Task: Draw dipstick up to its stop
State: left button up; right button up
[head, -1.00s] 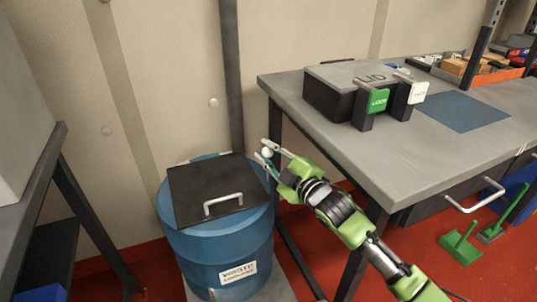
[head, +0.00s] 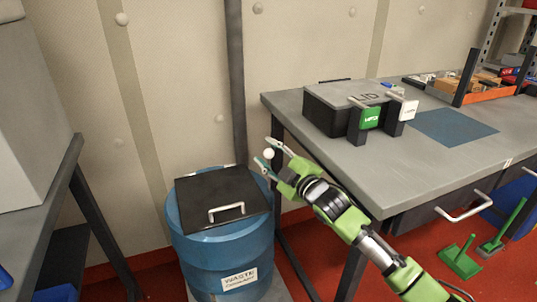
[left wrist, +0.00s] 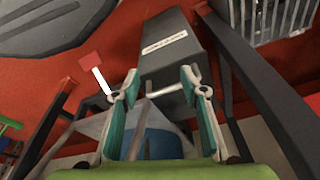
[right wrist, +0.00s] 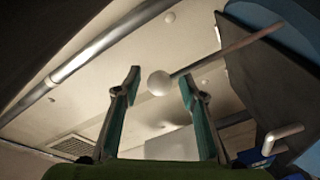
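The dipstick's white ball knob (head: 269,154) shows in the head view beside the right edge of the blue waste drum (head: 222,262). In the right wrist view the knob (right wrist: 159,83) lies between my fingertips with a gap on each side. Its thin brown rod (right wrist: 228,50) runs from the knob toward the blue drum rim (right wrist: 297,22). In the head view the rod is hidden. My right gripper (head: 262,150) is open around or just behind the knob; contact cannot be told. My left gripper (left wrist: 165,85) is open and empty in its wrist view, out of the head view.
A black lid plate (head: 205,190) with a light handle (head: 227,211) covers the drum. A grey workbench (head: 400,180) stands to the right, bearing a black LID box (head: 330,112) and a blue mat (head: 453,127). A grey bench leg (head: 105,230) stands at left.

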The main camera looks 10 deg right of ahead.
jog(key=v, duration=0.7)
jog(key=shift+s, duration=0.3)
jog(key=shift+d, duration=0.15)
